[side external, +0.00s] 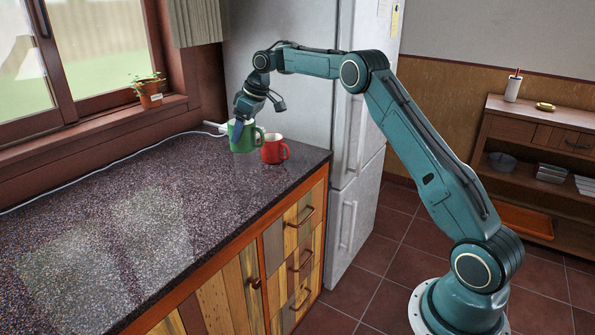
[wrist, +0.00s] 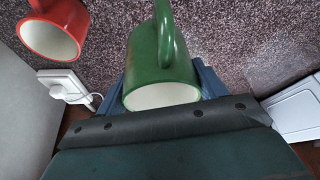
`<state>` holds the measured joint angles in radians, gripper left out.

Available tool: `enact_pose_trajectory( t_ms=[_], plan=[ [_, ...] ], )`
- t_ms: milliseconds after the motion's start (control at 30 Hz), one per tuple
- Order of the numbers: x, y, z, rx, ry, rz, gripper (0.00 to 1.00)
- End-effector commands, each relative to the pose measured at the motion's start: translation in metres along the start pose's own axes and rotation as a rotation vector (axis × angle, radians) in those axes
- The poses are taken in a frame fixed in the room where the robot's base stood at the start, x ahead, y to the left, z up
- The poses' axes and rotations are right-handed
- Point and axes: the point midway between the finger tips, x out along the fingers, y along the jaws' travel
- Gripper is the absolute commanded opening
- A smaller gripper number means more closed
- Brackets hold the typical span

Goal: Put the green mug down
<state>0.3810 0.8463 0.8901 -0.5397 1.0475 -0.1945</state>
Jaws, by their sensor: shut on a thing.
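The green mug (side external: 246,138) is at the far end of the dark speckled counter, beside the red mug (side external: 274,150). My gripper (side external: 240,128) is shut on the green mug, with blue fingers on its sides. In the wrist view my gripper (wrist: 162,75) has a finger on each side of the green mug (wrist: 158,66), with its pale inside and handle showing. The mug's base is at or very close to the counter; I cannot tell whether it touches. The red mug (wrist: 54,37) is also in the wrist view, apart from the green one.
The counter (side external: 130,215) is clear toward the front left. A white cable (side external: 110,161) runs along its back edge to a white socket (side external: 213,127). A potted plant (side external: 150,93) stands on the sill. The fridge (side external: 300,95) stands behind the counter's far end.

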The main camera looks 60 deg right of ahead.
Motion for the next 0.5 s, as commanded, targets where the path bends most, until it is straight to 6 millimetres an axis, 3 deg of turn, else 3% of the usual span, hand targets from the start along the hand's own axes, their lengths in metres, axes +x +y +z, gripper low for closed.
enact_pose_trajectory(
  t_ms=[500],
  plan=[
    [-0.058, -0.106, -0.065, 0.047, 0.005, 0.025, 0.39]
  ],
)
